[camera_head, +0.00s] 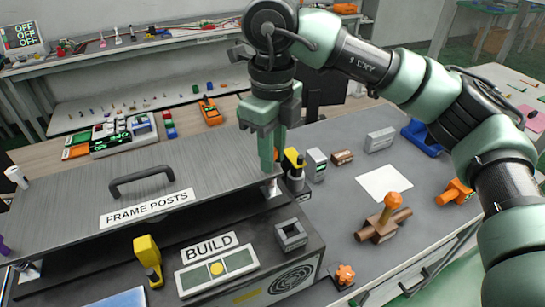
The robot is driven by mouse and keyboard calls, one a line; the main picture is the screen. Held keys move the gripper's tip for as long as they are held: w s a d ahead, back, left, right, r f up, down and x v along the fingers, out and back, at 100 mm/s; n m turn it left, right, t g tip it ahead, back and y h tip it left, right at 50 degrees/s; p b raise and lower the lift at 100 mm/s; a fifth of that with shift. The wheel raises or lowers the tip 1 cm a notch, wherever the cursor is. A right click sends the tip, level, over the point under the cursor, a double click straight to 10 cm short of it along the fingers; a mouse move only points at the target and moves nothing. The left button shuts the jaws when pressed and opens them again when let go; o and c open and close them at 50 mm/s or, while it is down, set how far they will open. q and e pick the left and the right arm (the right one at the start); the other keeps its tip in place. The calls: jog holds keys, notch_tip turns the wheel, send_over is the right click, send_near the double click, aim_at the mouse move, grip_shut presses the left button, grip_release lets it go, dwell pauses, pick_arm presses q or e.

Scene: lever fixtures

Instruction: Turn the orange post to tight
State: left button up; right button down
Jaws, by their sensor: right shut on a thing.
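My right gripper (267,158) points down at the right end of the grey lid labelled "FRAME POSTS" (150,190). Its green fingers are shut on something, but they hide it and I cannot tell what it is. A yellow and black post (293,160) stands just right of the fingers. An orange knobbed post (392,200) on a brown cross-shaped base stands on the grey bench to the right. Which orange piece is the task's post is not clear. My left gripper is not in view.
A yellow post (147,255) stands left of the "BUILD" panel (217,268). A grey square block (291,235) is beside the panel. An orange clamp-like piece (455,191) lies at the right. A white sheet (384,183) lies on clear bench.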

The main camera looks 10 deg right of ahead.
jog(key=shift+r, duration=0.1)
dwell(0.4)
jog(key=c, duration=1.3)
grip_release()
notch_tip(320, 180, up, 8)
jog(key=shift+f+b, duration=0.1)
jog(key=shift+b, duration=0.35)
